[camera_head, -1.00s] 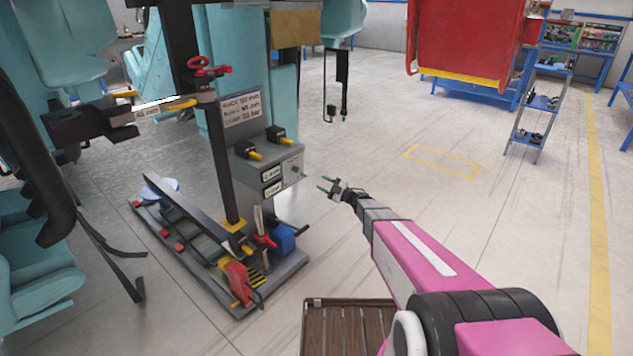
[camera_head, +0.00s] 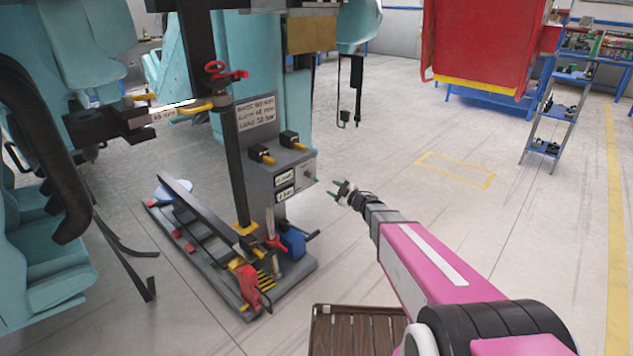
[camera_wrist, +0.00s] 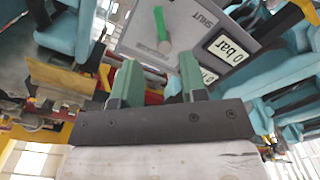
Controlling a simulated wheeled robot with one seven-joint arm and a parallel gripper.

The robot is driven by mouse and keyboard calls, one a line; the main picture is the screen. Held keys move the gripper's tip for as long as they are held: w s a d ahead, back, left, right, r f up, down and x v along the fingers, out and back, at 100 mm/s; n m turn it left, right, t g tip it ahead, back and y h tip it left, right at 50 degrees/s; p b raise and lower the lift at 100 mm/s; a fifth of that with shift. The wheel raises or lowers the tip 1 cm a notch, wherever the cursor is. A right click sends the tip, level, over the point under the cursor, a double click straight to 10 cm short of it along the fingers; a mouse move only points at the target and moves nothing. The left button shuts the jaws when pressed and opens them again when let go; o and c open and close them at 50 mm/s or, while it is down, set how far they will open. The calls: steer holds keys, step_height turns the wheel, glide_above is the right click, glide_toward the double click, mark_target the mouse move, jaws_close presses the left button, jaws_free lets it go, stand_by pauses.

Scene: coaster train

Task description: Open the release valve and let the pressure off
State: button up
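The release valve (camera_head: 313,180) has a small green lever on the right face of a grey press box (camera_head: 262,190). In the wrist view the green lever (camera_wrist: 161,22) sits on a round hub, with the word SHUT on the panel beside it. A display (camera_wrist: 230,49) there appears to read 0 bar; a second display is partly hidden by a finger. My gripper (camera_head: 336,188) is open and empty, just right of the valve in the head view. Its two green fingers (camera_wrist: 158,72) are apart, short of the lever and not touching it.
A grey base plate (camera_head: 290,288) under the box carries a red clamp (camera_head: 247,284) and a blue part (camera_head: 293,242). A red-handled bar device (camera_head: 222,72) and teal seats (camera_head: 55,275) stand left. A slatted wooden surface (camera_head: 350,335) is below my arm.

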mark_target(316, 180)
steer(key=x, duration=1)
steer(key=shift+w+a, duration=0.25)
jaws_close()
